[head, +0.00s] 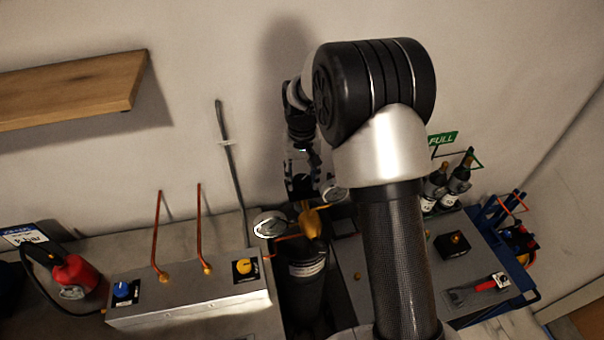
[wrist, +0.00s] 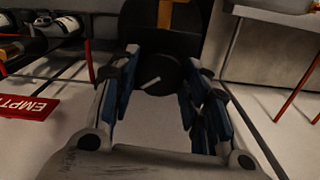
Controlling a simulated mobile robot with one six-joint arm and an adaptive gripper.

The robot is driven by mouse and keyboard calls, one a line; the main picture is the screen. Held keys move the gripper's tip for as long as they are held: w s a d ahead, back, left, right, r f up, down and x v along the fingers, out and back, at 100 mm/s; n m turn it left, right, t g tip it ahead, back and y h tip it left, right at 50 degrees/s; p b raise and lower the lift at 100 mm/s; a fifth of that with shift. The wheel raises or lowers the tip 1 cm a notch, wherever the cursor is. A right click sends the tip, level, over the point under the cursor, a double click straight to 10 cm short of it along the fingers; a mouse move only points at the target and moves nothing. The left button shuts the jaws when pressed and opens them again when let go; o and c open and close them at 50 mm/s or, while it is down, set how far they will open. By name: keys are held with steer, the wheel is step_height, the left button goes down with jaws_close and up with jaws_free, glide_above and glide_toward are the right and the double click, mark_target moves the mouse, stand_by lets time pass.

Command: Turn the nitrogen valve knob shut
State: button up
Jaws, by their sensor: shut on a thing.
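In the wrist view a round black knob (wrist: 158,76) with a white pointer line sits between the blue-padded fingers of my gripper (wrist: 160,82). The fingers are closed in on both sides of it; the pointer slants up to the right. In the head view my gripper (head: 303,186) is above the brass valve body (head: 311,222) on the dark cylinder (head: 303,292), which bears a pale label. Round gauges stand to its left (head: 270,225) and right (head: 335,194). The knob itself is hidden by my gripper in the head view.
A metal box (head: 190,308) with a blue knob (head: 121,290), a yellow knob (head: 243,266) and copper pipes stands left. A red canister (head: 78,274) is farther left. Bottles (head: 458,180) and a green FULL sign (head: 442,138) are right. A wooden shelf (head: 70,90) hangs upper left.

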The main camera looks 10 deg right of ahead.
mark_target(302, 179)
steer(key=m, duration=0.3)
steer(key=shift+m+p, duration=0.3)
steer(key=shift+m, duration=1.9)
steer(key=o, duration=1.1)
step_height(302, 179, up, 12)
steer(key=shift+r, duration=0.1)
